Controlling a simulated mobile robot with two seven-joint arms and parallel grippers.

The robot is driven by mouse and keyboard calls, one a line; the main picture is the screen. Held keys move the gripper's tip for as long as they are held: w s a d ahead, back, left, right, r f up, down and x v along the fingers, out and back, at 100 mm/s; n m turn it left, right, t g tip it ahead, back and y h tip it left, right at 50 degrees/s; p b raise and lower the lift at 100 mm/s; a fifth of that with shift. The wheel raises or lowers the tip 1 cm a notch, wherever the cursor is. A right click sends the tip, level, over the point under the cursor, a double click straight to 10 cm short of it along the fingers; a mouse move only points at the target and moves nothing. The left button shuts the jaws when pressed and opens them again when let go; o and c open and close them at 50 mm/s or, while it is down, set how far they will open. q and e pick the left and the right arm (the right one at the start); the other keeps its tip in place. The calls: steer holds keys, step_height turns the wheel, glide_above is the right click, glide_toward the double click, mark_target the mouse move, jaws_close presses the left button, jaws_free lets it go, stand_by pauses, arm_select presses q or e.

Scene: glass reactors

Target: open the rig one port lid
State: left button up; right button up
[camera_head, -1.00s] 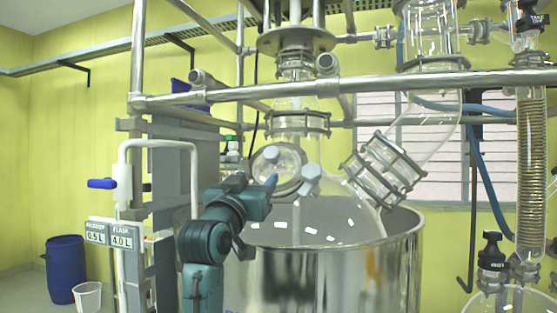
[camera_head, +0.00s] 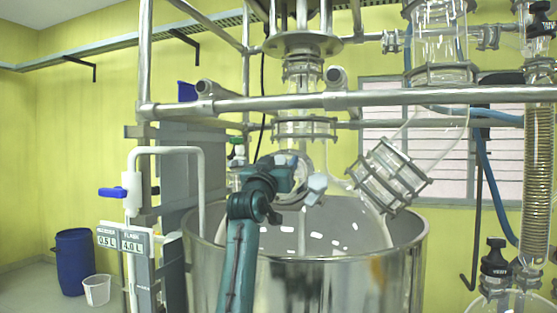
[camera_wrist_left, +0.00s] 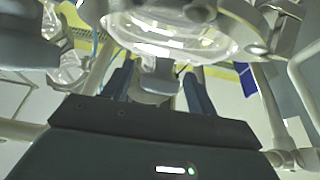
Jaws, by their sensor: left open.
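The port lid is a round glass disc in a metal ring on the neck of the glass vessel (camera_head: 340,205). In the head view my left gripper (camera_head: 290,168) is in front of it and hides most of it. A pale grey clamp knob (camera_head: 316,184) shows just right of the gripper. In the left wrist view the glass port lid (camera_wrist_left: 165,30) fills the top. My left gripper (camera_wrist_left: 158,82) is open, with a grey knob or handle (camera_wrist_left: 156,78) between its two dark fingers. I cannot tell whether they touch it. My right gripper is out of view.
A steel pot (camera_head: 310,285) surrounds the vessel below. A horizontal steel rail (camera_head: 400,98) crosses above the port. A clamped glass side neck (camera_head: 388,176) stands to the right. A white pipe with a blue valve handle (camera_head: 112,192) is at left.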

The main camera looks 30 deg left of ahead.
arm_select(q)
jaws_close()
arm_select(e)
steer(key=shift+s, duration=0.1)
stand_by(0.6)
arm_select(q)
steer(key=shift+a, duration=0.1)
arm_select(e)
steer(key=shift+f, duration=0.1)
